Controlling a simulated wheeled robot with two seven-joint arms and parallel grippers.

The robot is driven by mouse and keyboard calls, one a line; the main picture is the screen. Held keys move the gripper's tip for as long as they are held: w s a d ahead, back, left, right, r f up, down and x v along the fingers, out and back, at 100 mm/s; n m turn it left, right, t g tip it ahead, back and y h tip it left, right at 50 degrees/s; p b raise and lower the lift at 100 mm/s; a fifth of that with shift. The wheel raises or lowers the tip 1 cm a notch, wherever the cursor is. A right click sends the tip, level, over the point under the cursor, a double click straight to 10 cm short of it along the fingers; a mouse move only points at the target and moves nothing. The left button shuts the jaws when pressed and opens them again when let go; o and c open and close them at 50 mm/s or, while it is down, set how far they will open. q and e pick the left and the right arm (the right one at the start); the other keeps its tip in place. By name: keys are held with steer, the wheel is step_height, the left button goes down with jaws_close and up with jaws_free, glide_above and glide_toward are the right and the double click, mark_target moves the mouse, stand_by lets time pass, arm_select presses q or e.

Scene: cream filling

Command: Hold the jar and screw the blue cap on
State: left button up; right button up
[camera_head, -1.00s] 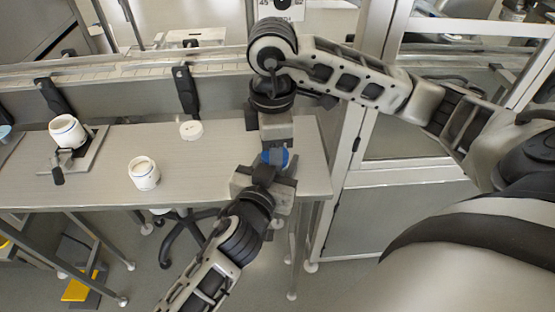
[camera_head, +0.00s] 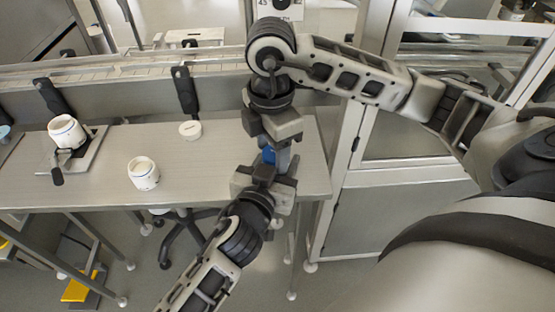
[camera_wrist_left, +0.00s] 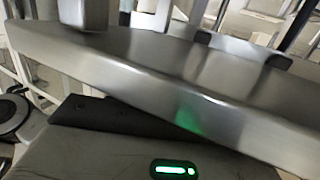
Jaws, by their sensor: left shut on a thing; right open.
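The blue cap (camera_head: 268,154) shows as a small blue patch between my two grippers, above the table's right end in the head view. My left gripper (camera_head: 266,174) comes from below and is shut; the jar in it is almost wholly hidden by the jaws. My right gripper (camera_head: 275,146) points down from above, open, with its fingers close around the blue cap. Whether the fingers touch the cap, and how the cap sits on the jar, cannot be told.
A white jar (camera_head: 143,174) and a white lid (camera_head: 190,129) stand on the grey table (camera_head: 100,193). Another white jar (camera_head: 66,129) sits in a fixture at the left. A conveyor (camera_head: 120,76) runs behind. The table edge fills much of the left wrist view (camera_wrist_left: 130,85).

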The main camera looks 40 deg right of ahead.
arm_select(q)
steer(key=shift+w+a+f, duration=0.1)
steer(key=shift+w+a, duration=0.1)
steer(key=shift+w, duration=0.05)
arm_select(e)
steer(key=shift+s+f+n, duration=0.1)
steer(key=shift+s+n, duration=0.1)
steer(key=shift+n, duration=0.5)
steer(key=shift+n, duration=1.1)
arm_select(q)
steer(key=shift+s, duration=0.15)
arm_select(e)
steer(key=n, duration=0.3)
arm_select(q)
steer(key=shift+d, duration=0.1)
arm_select(e)
steer(key=shift+d+n, duration=0.1)
steer(key=shift+n, duration=0.3)
steer(key=n, duration=0.5)
arm_select(q)
steer(key=shift+f, duration=0.1)
